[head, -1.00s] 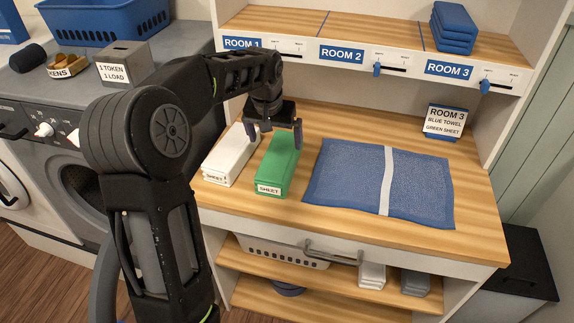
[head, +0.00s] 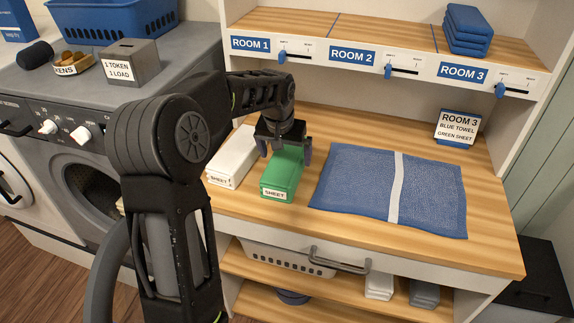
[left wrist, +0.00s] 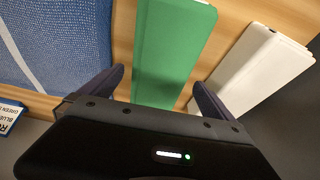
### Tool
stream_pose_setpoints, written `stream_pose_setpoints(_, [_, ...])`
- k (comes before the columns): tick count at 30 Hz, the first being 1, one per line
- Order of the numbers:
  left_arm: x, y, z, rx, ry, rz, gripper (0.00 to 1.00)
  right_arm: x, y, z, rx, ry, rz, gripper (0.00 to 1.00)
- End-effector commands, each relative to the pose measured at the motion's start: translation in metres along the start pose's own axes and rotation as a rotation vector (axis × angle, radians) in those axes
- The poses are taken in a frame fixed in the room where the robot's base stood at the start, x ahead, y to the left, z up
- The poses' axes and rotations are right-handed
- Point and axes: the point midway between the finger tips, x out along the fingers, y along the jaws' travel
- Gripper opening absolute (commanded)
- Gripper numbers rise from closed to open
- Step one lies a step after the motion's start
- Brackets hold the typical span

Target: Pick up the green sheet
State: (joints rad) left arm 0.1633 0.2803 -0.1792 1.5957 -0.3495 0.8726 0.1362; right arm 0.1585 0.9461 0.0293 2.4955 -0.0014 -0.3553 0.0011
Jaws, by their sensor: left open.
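The green sheet (head: 283,174) is a folded block with a "SHEET" label on its front end, lying on the wooden counter. In the left wrist view the green sheet (left wrist: 172,50) lies between the spread fingers. My left gripper (head: 285,154) is open over the sheet's far part, with one finger on each side. I cannot tell whether the fingers touch it. In the left wrist view the gripper (left wrist: 158,88) shows both dark fingers apart. My right gripper is not in view.
A white sheet (head: 232,160) lies close on the left of the green one. A flat blue towel (head: 350,180) with a white stripe lies on the right. A "ROOM 3" card (head: 457,127) stands behind. A shelf (head: 380,42) overhangs the counter's back.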

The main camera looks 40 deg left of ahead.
Motion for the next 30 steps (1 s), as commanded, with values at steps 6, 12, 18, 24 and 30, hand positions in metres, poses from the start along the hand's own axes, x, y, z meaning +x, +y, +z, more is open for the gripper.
stream_pose_setpoints(6, [0.0,0.0,0.0,0.0,0.0,0.0,1.0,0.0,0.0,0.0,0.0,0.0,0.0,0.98])
stream_pose_setpoints(12, [0.017,0.001,0.001,0.0,-0.004,0.0,1.0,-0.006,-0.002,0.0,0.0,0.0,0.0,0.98])
stream_pose_setpoints(18, [0.045,0.001,0.001,0.0,-0.001,0.0,1.0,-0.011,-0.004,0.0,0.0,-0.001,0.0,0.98])
stream_pose_setpoints(24, [0.052,0.001,0.001,0.0,0.001,0.0,1.0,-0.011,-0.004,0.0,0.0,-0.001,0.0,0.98])
stream_pose_setpoints(30, [0.051,0.001,0.001,0.0,0.001,0.0,1.0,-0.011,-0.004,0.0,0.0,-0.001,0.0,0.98])
